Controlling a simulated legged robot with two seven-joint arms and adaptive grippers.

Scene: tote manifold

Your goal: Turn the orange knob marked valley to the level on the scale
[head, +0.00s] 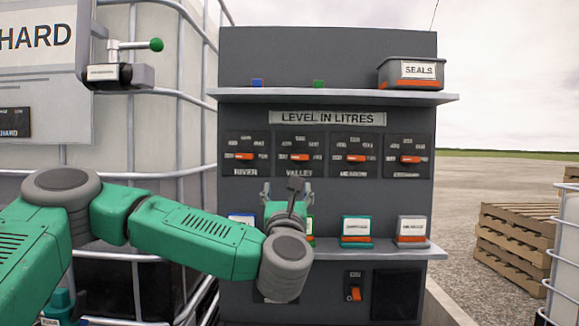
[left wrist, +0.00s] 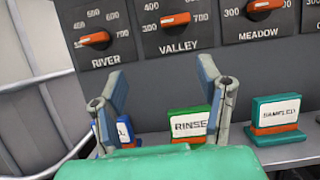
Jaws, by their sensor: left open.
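The orange valley knob (head: 299,157) is on a black dial plate with a litre scale, second from the left in a row on the grey panel. Its bar lies roughly level. In the left wrist view the valley knob (left wrist: 174,18) is at the top centre, above its label. My left gripper (head: 287,188) is just below the valley dial in the head view. In the left wrist view my left gripper (left wrist: 163,95) has its two fingers apart with nothing between them, and the knob is beyond and above the fingertips. My right gripper is not in view.
The river knob (head: 244,156) and meadow knob (head: 356,158) flank the valley dial. A lower shelf (head: 385,252) holds several label blocks, including a green RINSE block (left wrist: 189,124) behind the fingers. An upper shelf (head: 340,97) carries a SEALS bin (head: 411,73).

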